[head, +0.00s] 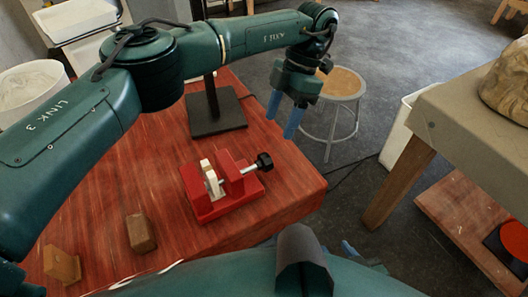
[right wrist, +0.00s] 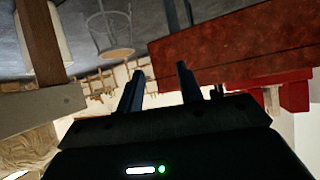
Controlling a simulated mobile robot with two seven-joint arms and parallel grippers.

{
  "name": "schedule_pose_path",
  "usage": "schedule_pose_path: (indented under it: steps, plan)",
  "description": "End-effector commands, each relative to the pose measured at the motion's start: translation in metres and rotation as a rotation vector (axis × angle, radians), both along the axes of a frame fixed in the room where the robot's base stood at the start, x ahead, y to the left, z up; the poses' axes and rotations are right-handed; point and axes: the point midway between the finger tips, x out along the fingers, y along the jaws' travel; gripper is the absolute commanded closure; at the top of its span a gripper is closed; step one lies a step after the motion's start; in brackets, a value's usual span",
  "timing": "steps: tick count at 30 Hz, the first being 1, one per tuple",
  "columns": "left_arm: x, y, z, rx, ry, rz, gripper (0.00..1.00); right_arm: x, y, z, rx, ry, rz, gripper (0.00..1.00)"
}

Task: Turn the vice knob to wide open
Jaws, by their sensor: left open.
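The red vice (head: 210,205) stands on the red wooden table, near its right part. Its black knob (head: 264,161) sits at the right end of a metal screw, facing the table's right edge. A cream piece (head: 209,173) stands upright at the vice's left jaw; I cannot tell whether it is clamped. My left gripper (head: 284,115) hangs beyond and above the knob, past the table edge, with its blue fingers apart and empty. My right gripper (right wrist: 159,85) has its fingers apart with nothing between them. In the head view it is mostly hidden behind my arm.
A black stand (head: 217,119) rises from the table behind the vice. Two brown blocks (head: 141,233) (head: 61,264) lie at the front left. A round stool (head: 342,82) stands on the floor beyond the table. A cloth-covered table (head: 465,120) is at the right.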

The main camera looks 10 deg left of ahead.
Motion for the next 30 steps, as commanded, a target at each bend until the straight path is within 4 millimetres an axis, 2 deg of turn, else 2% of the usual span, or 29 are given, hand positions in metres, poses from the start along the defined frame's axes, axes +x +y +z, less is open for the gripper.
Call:
schedule_pose_path:
  steps: [9,15,21,28,30]
  plan:
    - [-0.022,0.018,-0.06,0.002,0.004,-0.002,0.39,-0.001,-0.005,0.007,-0.007,0.024,-0.022,0.64]
    - [-0.03,0.025,-0.087,0.001,0.002,-0.003,0.39,-0.003,-0.008,0.005,-0.011,0.041,-0.031,0.64]
    - [-0.033,0.027,-0.096,0.0,0.0,-0.002,0.39,-0.003,-0.009,0.004,-0.015,0.045,-0.032,0.64]
    - [-0.033,0.027,-0.097,0.0,0.0,-0.002,0.39,-0.002,-0.009,0.004,-0.015,0.041,-0.033,0.64]
    - [-0.033,0.027,-0.097,0.0,0.0,-0.002,0.45,-0.001,-0.009,0.005,-0.014,0.04,-0.033,0.64]
